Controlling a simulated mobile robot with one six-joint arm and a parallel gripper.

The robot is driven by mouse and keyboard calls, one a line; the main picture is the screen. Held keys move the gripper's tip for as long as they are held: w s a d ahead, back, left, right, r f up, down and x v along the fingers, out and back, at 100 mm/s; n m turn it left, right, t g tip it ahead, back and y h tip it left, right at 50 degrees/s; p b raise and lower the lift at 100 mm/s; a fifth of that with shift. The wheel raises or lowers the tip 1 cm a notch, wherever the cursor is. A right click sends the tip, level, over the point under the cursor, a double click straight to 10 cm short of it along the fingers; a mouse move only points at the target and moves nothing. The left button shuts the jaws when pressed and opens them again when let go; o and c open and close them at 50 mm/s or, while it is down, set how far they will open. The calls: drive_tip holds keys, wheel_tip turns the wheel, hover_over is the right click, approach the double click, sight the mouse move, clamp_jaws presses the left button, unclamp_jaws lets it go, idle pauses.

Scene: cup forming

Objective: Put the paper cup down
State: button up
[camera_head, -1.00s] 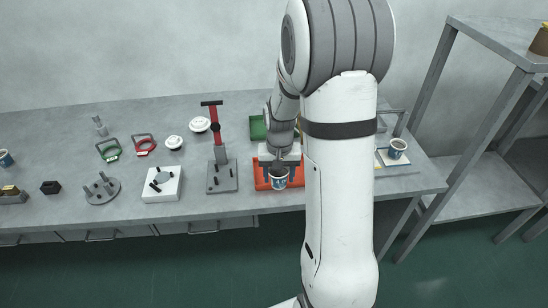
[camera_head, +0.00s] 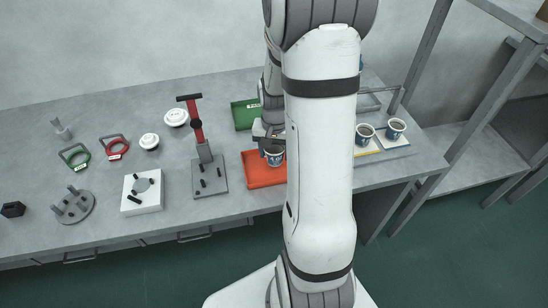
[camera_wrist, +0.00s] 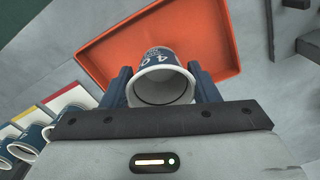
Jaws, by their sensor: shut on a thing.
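The paper cup (camera_head: 274,158), white and blue, is held between the fingers of my gripper (camera_head: 268,137) at the orange tray (camera_head: 262,179). In the wrist view the cup (camera_wrist: 161,61) has its open mouth toward the camera and the dark blue jaws (camera_wrist: 162,88) press on both its sides. The orange tray (camera_wrist: 108,50) spreads out behind the cup there. The cup's base is hidden, so I cannot tell whether it touches the tray. My arm hides the tray's right end in the head view.
A green tray (camera_head: 244,116) lies behind. A red-handled lever press (camera_head: 209,183) stands left of the orange tray. White lids (camera_head: 149,141), ring tools (camera_head: 116,148) and fixtures (camera_head: 142,204) lie farther left.

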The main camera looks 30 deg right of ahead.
sight(275, 159)
drive_tip(key=shift+s+f, duration=0.1)
drive_tip(key=shift+f, duration=1.35)
drive_tip(key=shift+f, duration=0.25)
drive_tip(key=o, duration=1)
drive_tip(key=shift+r, duration=0.1)
drive_tip(key=shift+c, duration=0.2)
wheel_tip(275, 159, up, 12)
drive_tip(key=s+a+r+n+t, duration=0.2)
drive_tip(key=s+a+r+n, duration=0.5)
drive_tip(key=s+a, duration=0.5)
drive_tip(key=shift+a+r+n+t, duration=0.4)
drive_tip(key=shift+a+r, duration=0.25)
drive_tip(key=shift+r, duration=0.2)
